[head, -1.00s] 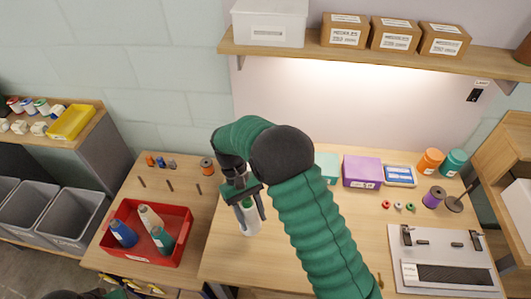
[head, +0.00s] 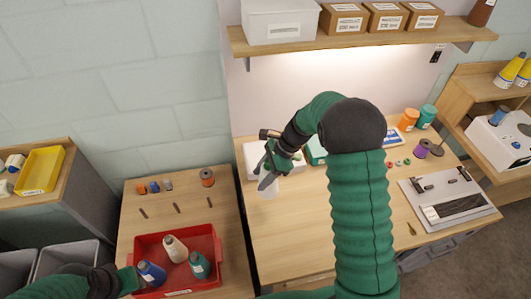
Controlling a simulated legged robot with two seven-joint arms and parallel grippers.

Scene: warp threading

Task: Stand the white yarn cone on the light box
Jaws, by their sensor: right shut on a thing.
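My right gripper (head: 268,172) is shut on a white yarn cone (head: 268,188), seen over the left part of the main table. Fingers and arm hide its upper part; I cannot tell whether its base touches the table. A white box (head: 254,153), apparently the light box, stands just behind the gripper, partly covered by it. My left forearm comes in at the bottom left; its dark gripper end (head: 128,281) is by the red tray's left side, and its fingers are not clear.
The red tray (head: 214,232) on the left table holds a blue cone (head: 152,272), a cream cone (head: 174,248) and a teal cone (head: 200,265). A teal box (head: 316,153) stands right of the white box. A grey loom board (head: 418,196) lies at right. The front left tabletop is clear.

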